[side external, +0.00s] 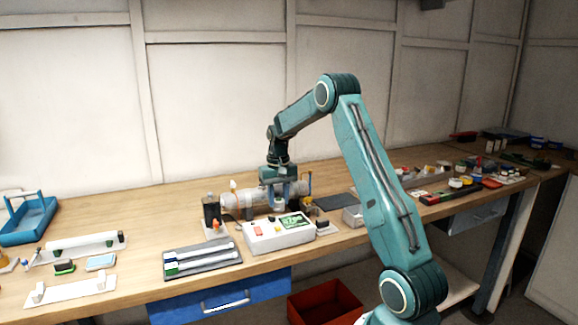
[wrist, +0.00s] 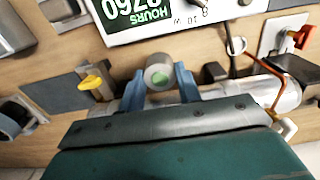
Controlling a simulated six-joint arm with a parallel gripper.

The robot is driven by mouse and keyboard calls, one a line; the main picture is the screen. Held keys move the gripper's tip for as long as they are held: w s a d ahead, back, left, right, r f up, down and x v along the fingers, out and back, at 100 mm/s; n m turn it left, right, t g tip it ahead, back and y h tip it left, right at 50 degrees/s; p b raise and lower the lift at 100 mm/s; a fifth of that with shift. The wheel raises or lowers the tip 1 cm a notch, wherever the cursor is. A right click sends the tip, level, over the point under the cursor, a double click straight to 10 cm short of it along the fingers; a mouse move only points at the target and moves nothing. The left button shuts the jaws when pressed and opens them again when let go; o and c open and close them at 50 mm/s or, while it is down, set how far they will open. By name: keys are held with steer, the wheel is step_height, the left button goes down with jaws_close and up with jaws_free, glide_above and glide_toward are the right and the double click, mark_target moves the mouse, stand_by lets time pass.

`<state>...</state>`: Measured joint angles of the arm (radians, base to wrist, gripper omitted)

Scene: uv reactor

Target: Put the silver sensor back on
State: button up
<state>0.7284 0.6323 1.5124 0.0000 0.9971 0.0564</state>
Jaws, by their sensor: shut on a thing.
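In the side view my gripper (side external: 279,197) points down at the silver reactor tube (side external: 240,200) behind the white control box. The reactor tube also shows in the wrist view (wrist: 287,97), partly hidden by my gripper. I cannot tell whether the sensor touches the tube or is seated in it.
The white control box (side external: 280,235) with a green display stands just in front. A yellow-handled valve (wrist: 93,82) and a red-handled valve (wrist: 302,38) flank the tube. A dark tray (side external: 202,260) with lamps lies front left. A dark mat (side external: 335,202) lies right.

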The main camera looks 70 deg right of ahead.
mark_target(278, 200)
step_height(278, 200, up, 19)
steer(key=w+d, duration=0.2)
steer(key=w, duration=0.4)
steer(key=shift+w+d, duration=0.3)
steer(key=shift+w, duration=0.1)
steer(key=shift+f, duration=0.2)
steer(key=shift+f, duration=2.4)
steer(key=shift+f, duration=0.1)
steer(key=shift+f, duration=2.75)
steer(key=shift+f, duration=1.25)
steer(key=o, duration=1)
